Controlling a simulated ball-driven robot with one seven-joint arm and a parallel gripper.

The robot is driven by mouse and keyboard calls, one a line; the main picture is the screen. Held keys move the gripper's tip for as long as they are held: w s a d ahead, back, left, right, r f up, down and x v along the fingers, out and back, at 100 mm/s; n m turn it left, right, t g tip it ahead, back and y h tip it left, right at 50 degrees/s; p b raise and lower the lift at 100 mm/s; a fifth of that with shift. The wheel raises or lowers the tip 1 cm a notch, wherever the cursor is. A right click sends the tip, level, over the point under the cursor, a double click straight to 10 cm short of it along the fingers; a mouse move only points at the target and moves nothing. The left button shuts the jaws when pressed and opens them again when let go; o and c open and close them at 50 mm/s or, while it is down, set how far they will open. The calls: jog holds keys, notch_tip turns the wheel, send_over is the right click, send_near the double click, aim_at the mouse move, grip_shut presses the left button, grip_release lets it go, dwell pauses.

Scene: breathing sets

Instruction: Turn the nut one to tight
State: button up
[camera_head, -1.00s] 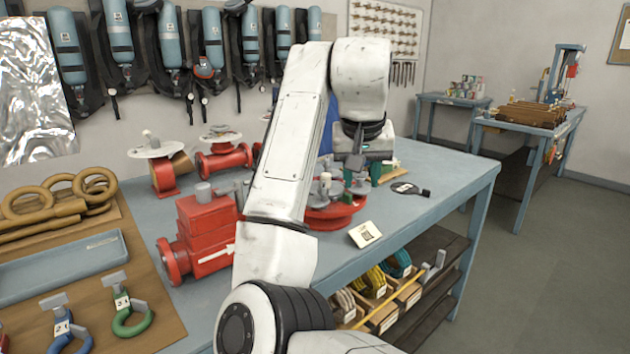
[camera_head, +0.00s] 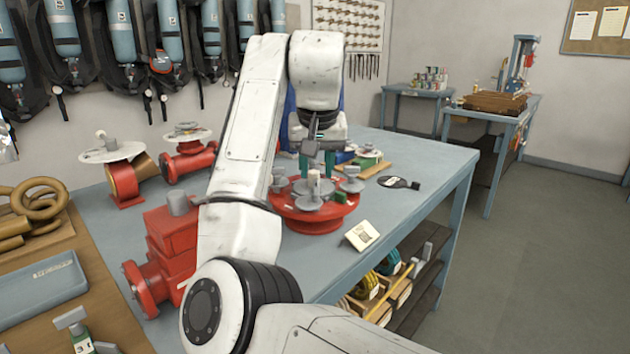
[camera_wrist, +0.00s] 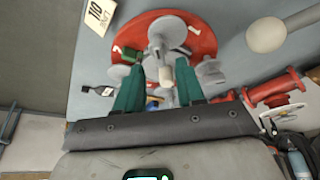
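A red round flange (camera_head: 313,222) lies on the blue-grey bench with several grey winged nuts on it and a pale central post. My gripper (camera_head: 319,165) has teal fingers, open and pointing down above the flange's far part. In the wrist view the fingertips (camera_wrist: 160,68) are apart, with the pale post between them in the picture.
A red valve body (camera_head: 172,235) and red-and-white flanged pipes (camera_head: 188,160) stand to the left on the bench (camera_head: 425,160). A white card (camera_head: 361,236) is at the front edge, a black paddle-like tool (camera_head: 398,182) to the right. The right bench end is clear.

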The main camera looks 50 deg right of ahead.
aim_at(316, 183)
jog(key=shift+x, duration=1.85)
jog(key=shift+c, duration=0.3)
grip_shut()
